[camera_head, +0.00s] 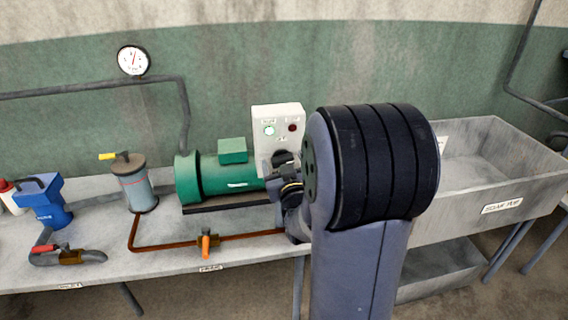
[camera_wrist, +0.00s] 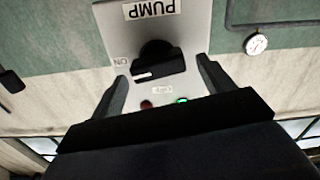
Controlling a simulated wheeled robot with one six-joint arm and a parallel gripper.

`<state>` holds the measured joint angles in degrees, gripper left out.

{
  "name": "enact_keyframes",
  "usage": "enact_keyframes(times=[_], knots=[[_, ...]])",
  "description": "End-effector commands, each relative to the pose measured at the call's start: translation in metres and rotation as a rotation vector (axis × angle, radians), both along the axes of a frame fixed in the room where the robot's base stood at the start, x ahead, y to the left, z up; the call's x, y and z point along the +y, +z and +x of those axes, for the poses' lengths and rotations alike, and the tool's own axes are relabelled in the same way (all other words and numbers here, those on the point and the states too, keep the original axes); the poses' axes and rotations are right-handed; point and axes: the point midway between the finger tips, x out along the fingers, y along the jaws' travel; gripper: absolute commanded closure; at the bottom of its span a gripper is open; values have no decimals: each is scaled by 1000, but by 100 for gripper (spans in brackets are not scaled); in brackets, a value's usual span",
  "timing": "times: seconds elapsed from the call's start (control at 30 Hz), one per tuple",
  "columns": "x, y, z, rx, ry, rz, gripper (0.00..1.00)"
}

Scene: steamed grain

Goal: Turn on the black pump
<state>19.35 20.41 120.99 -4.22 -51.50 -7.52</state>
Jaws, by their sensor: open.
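A pale control box (camera_head: 279,112) stands behind a green motor-like machine (camera_head: 222,175) on the bench. In the wrist view, which is upside down, the box (camera_wrist: 195,30) carries a PUMP label (camera_wrist: 152,9) and a black rotary knob (camera_wrist: 158,62). The knob's white mark lies at its left end, toward the ON label (camera_wrist: 121,62). A green lamp (camera_wrist: 182,100) glows; a red lamp (camera_wrist: 146,104) looks dark. My gripper (camera_wrist: 161,68) is open, its fingers either side of the knob with gaps. In the head view my gripper (camera_head: 283,164) is at the box, partly hidden by my arm.
A rusty pipe with an orange-handled valve (camera_head: 206,243) runs along the front of the bench. A grey cylinder (camera_head: 136,190) and a blue pump (camera_head: 50,206) stand left. A stone sink (camera_head: 520,180) is at right. A gauge (camera_head: 133,60) hangs on the wall.

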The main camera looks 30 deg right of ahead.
Motion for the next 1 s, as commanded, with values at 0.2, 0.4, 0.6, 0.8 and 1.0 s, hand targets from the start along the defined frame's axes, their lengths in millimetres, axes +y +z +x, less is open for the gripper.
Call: enact_keyframes(times=[0.2,0.4,0.6,0.8,1.0], knots=[[0,0,0,0,0,0,36],[0,0,0,0,0,0,52],[0,0,0,1,0,0,68],[0,-3,0,-13,0,33,68],[-1,-4,0,-40,1,129,68]])
